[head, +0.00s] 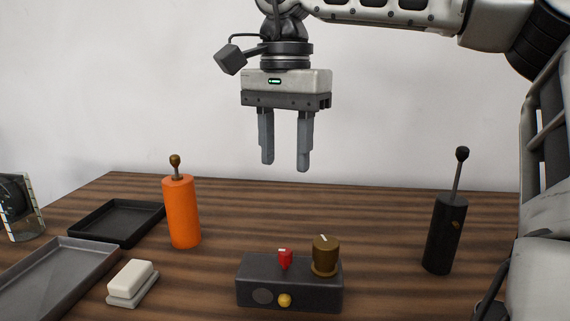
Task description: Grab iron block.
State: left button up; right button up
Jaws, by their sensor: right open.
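My right gripper (285,166) hangs in the upper middle of the head view, fingers pointing down and apart, with nothing between them. It is above the table, higher than the objects. No object is plainly recognisable as an iron block. A dark grey block-shaped box (290,291) stands on the table below the gripper. It carries a red switch (285,259), a brown knob (325,255) and a yellow button (285,300). My left gripper is not in view.
An orange cylinder (182,212) with a knobbed stem stands left of the box. A black cylinder (444,235) with a tall lever stands at right. A black tray (113,238) and a grey tray (62,246) lie at left. A dark framed object (18,207) is at the left edge.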

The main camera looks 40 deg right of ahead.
aim_at(261, 280)
jog(key=k, duration=2.05)
